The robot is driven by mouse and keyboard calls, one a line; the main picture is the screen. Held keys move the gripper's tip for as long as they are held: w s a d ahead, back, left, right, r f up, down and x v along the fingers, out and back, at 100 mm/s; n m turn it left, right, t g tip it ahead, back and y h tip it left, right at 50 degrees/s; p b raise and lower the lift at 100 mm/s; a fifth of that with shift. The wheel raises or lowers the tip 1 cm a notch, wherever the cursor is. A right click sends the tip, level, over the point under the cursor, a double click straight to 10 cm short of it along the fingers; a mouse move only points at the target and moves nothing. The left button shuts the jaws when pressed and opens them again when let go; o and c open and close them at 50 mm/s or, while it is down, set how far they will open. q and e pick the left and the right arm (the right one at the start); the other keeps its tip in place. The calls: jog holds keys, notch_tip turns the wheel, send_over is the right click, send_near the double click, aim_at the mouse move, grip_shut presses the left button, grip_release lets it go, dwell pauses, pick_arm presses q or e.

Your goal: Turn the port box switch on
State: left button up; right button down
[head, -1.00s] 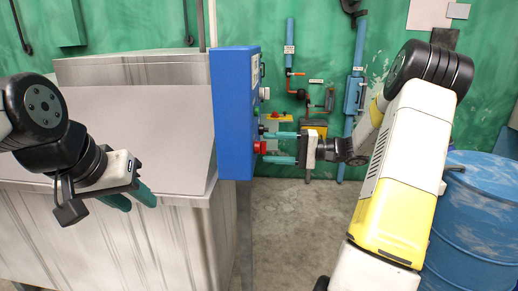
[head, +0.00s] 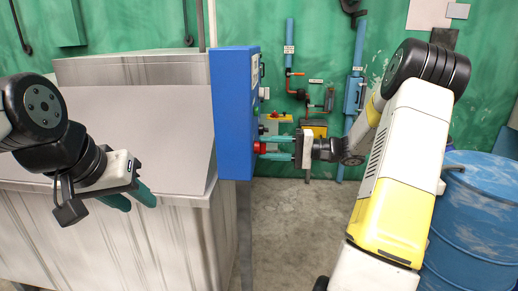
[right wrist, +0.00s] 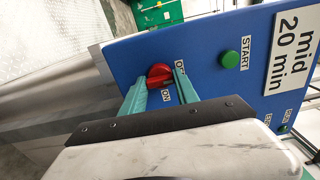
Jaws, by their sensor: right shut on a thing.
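The port box (head: 232,115) is a blue box on a post, seen nearly edge-on in the head view. Its red switch (head: 260,147) sticks out low on the right-hand face. My right gripper (head: 266,147) reaches it from the right, with its teal fingers shut on the switch. In the right wrist view the red switch (right wrist: 160,75) sits between the two fingertips (right wrist: 160,80). An ON label is beside it; another label is partly hidden by a finger. Which label the switch points to is unclear. My left gripper (head: 140,205) is open and empty at the left, above the grey tank.
A grey tank (head: 110,240) fills the left. A blue drum (head: 480,215) stands at the right. Pipes (head: 290,60) run up the green wall behind.

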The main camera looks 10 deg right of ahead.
jog(key=m, duration=1.7)
jog(key=shift+m, duration=0.4)
dwell(0.4)
jog(key=c, duration=0.9)
grip_release()
jog(key=shift+d, duration=0.1)
